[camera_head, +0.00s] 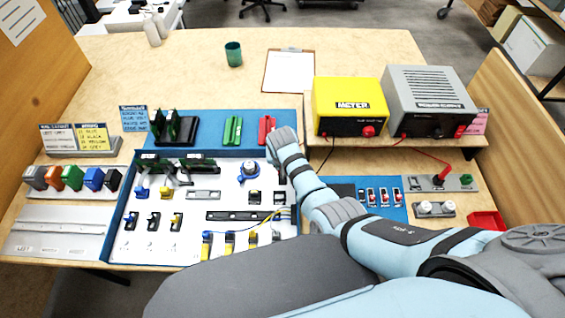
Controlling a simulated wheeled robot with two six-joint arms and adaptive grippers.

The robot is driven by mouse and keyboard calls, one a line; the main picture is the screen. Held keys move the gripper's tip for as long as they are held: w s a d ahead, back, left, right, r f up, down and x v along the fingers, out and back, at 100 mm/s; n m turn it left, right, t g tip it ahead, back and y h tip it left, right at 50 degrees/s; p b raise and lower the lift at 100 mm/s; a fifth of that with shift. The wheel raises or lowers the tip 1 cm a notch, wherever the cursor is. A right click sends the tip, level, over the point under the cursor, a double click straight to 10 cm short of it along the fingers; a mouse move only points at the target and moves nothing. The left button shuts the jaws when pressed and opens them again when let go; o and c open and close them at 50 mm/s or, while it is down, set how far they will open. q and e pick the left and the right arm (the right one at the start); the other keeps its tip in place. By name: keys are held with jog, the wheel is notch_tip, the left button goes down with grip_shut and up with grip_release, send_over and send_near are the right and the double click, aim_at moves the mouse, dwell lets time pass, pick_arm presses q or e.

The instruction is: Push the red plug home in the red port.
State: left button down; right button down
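A thin red lead runs from the front of the grey power supply (430,95) to a grey strip (420,184) on the right of the bench. The lead ends at a small red part (437,179) on that strip, where plug and port cannot be told apart at this size. I cannot tell how deep the plug sits. My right arm reaches in from the lower right, its wrist over the right edge of the blue-rimmed tray, well left of the red lead. Its fingertips are hidden or too small to make out. My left gripper is not in view.
A yellow meter (348,98) stands beside the power supply on a raised shelf. A red bin (487,221) sits at the right, near a wooden side panel (515,135). The blue-rimmed tray (113,222) holds many small parts. A clipboard (288,72) and green cup (233,54) lie behind.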

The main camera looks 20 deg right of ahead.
jog(key=shift+f+b, duration=0.35)
jog(key=shift+f, duration=0.15)
dwell(0.4)
jog(key=c, duration=1.2)
grip_release()
notch_tip(320, 180, up, 5)
jog(key=p, duration=0.5)
jog(key=shift+d, duration=0.1)
jog(key=shift+r+p, duration=0.95)
jog(key=shift+r, duration=0.2)
jog(key=shift+f, duration=0.1)
